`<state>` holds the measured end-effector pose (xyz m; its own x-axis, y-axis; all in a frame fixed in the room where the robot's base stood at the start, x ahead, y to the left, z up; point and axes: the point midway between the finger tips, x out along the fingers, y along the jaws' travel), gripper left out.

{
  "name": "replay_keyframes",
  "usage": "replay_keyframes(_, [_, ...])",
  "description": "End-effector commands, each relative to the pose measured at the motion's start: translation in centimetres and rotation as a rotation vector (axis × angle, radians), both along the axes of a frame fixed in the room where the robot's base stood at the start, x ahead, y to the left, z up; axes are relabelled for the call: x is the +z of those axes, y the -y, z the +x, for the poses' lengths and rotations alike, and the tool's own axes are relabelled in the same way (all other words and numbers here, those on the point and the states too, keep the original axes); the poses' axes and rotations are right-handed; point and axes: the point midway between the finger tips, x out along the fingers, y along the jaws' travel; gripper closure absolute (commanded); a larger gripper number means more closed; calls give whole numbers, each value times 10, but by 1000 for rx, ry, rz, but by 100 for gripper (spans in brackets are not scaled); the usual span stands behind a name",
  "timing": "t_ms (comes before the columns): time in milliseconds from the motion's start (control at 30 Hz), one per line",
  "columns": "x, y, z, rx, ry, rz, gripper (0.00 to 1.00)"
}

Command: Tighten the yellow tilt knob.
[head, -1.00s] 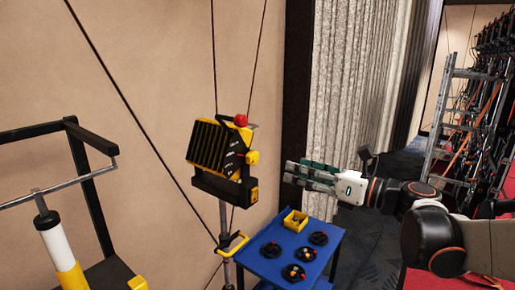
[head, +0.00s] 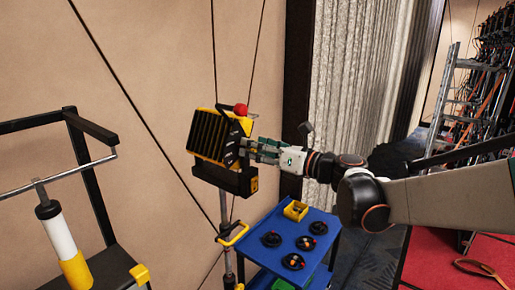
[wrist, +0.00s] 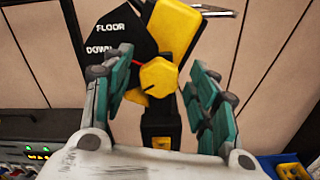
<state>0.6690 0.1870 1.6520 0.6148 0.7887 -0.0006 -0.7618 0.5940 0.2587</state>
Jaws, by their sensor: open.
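The yellow tilt knob (wrist: 159,77) shows in the wrist view on the side of a black and yellow lamp unit (head: 213,137). In the head view my gripper (head: 250,150) is at the lamp's right side and hides the knob.
The lamp is on a grey pole (head: 224,205) with a yellow handle (head: 235,236) below. A blue cart (head: 271,262) with black coils and a yellow bin (head: 296,210) stands below my arm. A black frame (head: 90,190) stands at left, a ladder (head: 465,90) at right.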

Motion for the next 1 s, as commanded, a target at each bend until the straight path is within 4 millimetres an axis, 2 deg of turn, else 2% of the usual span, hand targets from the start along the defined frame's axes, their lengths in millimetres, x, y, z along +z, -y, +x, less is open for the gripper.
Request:
replay_keyframes(200, [0,0,0,0,0,0,46])
replay_keyframes(267, [0,0,0,0,0,0,57])
replay_keyframes(400, [0,0,0,0,0,0,89])
replay_keyframes(767, [-1,0,0,0,-21,17,91])
replay_keyframes(1000, [-2,0,0,-1,-115,90,91])
